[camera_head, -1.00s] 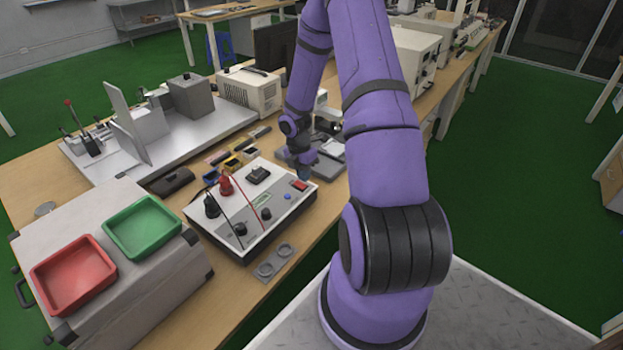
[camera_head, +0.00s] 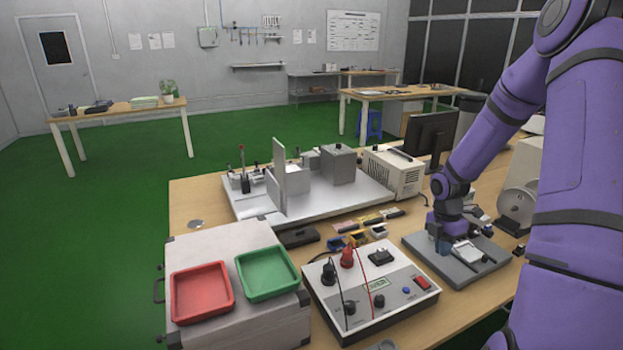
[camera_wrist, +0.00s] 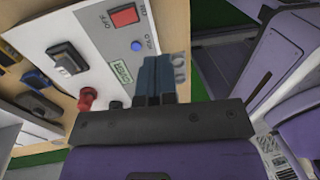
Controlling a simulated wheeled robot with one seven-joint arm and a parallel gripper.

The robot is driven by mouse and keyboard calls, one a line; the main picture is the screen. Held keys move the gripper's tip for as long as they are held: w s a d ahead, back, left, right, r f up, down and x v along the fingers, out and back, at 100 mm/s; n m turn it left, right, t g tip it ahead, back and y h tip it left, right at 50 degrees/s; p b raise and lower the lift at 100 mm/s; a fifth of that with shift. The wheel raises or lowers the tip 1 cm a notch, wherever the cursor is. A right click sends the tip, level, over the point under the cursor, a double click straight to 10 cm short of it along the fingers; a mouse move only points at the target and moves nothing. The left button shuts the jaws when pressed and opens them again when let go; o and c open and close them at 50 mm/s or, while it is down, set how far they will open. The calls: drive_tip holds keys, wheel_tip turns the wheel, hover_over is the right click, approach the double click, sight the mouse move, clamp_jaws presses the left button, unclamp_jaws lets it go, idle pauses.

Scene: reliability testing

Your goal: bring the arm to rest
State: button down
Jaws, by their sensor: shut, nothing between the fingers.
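My purple arm comes in from the right in the head view. My gripper (camera_head: 441,246) is low over the grey fixture plate (camera_head: 483,264), just right of the white tester box. In the wrist view my gripper (camera_wrist: 155,62) shows its dark blue fingers together, with nothing between them. The tester box (camera_head: 372,305) has a red switch, a blue button and black and red plugs; its panel also fills the upper left of the wrist view (camera_wrist: 105,60). Whether the fingertips touch anything below is hard to tell.
A red tray (camera_head: 201,292) and a green tray (camera_head: 267,273) lie on a grey case (camera_head: 221,245) at the left. A metal plate with fixtures (camera_head: 243,207) is behind. A monitor (camera_head: 431,134) stands near my arm. Green floor (camera_head: 120,210) is clear at the left.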

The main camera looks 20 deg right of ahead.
drive_tip(key=s+a+r+m+t+h, duration=0.15)
drive_tip(key=a+r+m, duration=0.4)
drive_tip(key=r, duration=0.55)
drive_tip(key=s+a+r+m+t+h, duration=0.15)
drive_tip(key=a+r+m, duration=0.25)
drive_tip(key=a+r, duration=0.45)
drive_tip(key=s+a+r+m+t+y, duration=0.3)
drive_tip(key=s+a+r+m+t, duration=0.1)
drive_tip(key=s+a+r+m, duration=0.5)
drive_tip(key=s+a+r, duration=0.2)
drive_tip(key=s+r, duration=0.2)
drive_tip(key=s, duration=0.2)
drive_tip(key=shift+s, duration=0.35)
drive_tip(key=c, duration=1.8)
unclamp_jaws()
drive_tip(key=shift+r+m, duration=0.1)
drive_tip(key=shift+m, duration=0.15)
